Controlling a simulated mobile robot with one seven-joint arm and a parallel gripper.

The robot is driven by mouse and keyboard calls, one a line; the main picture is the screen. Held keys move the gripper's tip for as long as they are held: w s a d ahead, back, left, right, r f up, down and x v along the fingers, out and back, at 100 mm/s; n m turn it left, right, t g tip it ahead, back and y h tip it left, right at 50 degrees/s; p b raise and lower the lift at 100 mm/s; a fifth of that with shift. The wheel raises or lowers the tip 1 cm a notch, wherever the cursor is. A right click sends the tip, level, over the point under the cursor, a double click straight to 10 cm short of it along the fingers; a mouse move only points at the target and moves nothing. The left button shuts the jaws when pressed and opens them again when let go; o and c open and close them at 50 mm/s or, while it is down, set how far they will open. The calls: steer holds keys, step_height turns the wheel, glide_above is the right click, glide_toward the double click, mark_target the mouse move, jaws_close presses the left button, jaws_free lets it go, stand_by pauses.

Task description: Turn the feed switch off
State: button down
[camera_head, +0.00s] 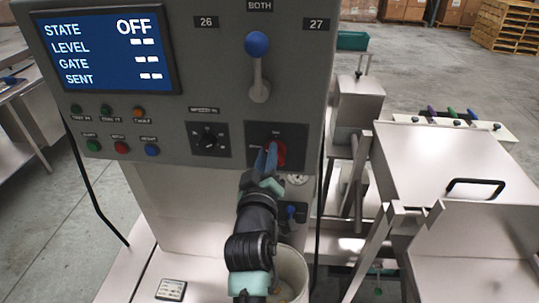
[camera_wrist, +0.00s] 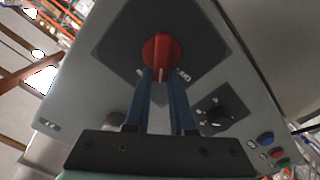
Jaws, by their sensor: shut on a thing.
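The red feed switch (camera_head: 276,152) is a rotary knob on a dark square plate, low on the grey control panel (camera_head: 225,75). In the wrist view the red knob (camera_wrist: 159,54) stands at the tips of my gripper's two blue fingers. My gripper (camera_head: 268,158) is shut on the red knob, with a finger on each side of it. A white mark on the knob points down between the fingers (camera_wrist: 160,76). The small lettering around the knob is too blurred to read fully. The display (camera_head: 102,51) reads STATE OFF, with dashes beside LEVEL, GATE and SENT.
Left of the red knob is a black rotary knob (camera_head: 208,138). A blue-ball lever (camera_head: 257,45) stands above. Coloured buttons (camera_head: 122,148) sit lower left. A white bucket (camera_head: 292,272) is below, behind my arm. A steel hopper with a black handle (camera_head: 476,185) stands right.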

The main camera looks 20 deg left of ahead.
steer(key=n, duration=0.3)
steer(key=f+n+p, duration=0.1)
steer(key=n, duration=0.2)
steer(key=n+p, duration=0.1)
steer(key=n, duration=0.3)
steer(key=shift+s+a+f, duration=0.15)
steer(key=shift+a+f, duration=0.2)
steer(key=shift+a, duration=0.05)
steer(key=c, duration=0.8)
jaws_free()
steer(key=shift+o, duration=0.2)
steer(key=shift+s, duration=0.1)
steer(key=v, duration=1.2)
steer(key=shift+s, duration=0.4)
